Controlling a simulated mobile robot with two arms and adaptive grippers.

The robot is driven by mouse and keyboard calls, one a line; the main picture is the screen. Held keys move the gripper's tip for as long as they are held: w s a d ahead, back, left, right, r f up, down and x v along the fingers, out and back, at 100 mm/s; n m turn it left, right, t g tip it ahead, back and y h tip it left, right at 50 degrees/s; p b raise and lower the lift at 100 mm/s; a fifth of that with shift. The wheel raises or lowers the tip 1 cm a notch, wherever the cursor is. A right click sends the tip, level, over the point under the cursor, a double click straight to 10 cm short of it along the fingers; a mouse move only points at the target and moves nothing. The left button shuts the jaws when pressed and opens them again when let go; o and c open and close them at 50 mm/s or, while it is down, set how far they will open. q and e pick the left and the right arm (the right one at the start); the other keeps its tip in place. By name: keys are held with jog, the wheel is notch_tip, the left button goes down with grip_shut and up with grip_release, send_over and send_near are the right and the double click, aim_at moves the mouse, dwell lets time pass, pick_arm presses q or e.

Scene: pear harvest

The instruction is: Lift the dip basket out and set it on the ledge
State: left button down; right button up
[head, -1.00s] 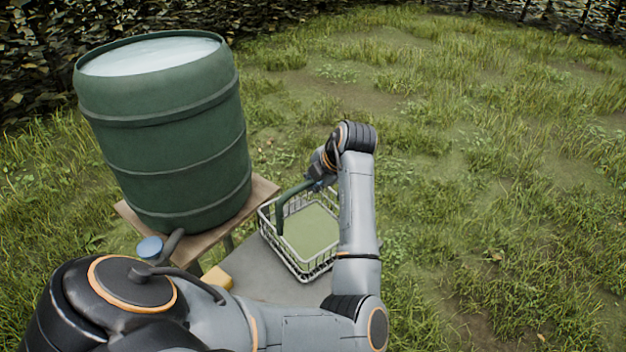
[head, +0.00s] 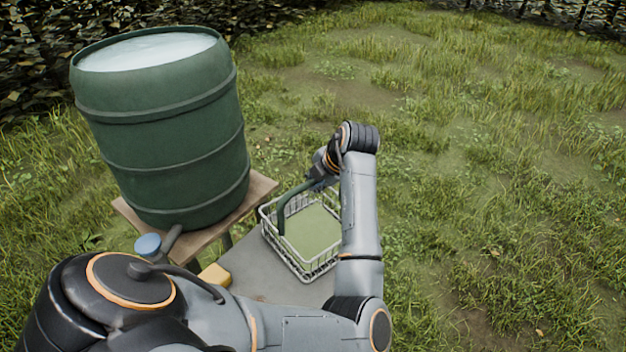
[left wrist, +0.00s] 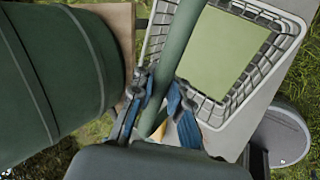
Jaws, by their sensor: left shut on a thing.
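The dip basket (head: 312,272) is a pale wire basket with a flat olive-green inside, in the middle of the head view. It also shows at the upper right of the left wrist view (left wrist: 210,104). A dark green curved bar (head: 282,215), seemingly its handle, rises from its left side. My left gripper (head: 320,180) is above the basket's far side, shut on this bar. In the left wrist view the bar passes between its blue-padded fingers (left wrist: 158,118). I cannot tell whether the basket touches the grey surface (head: 270,275) under it. My right gripper is not in view.
A green barrel (head: 165,130) full of pale liquid stands on a wooden stand (head: 262,190), close left of the basket. A yellow block (head: 214,276) lies on the grey surface in front. Open grass (head: 480,170) lies to the right.

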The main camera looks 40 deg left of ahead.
pick_arm(q)
jog(key=c, duration=1.2)
grip_release()
jog(key=shift+d, duration=0.1)
jog(key=shift+f, duration=0.15)
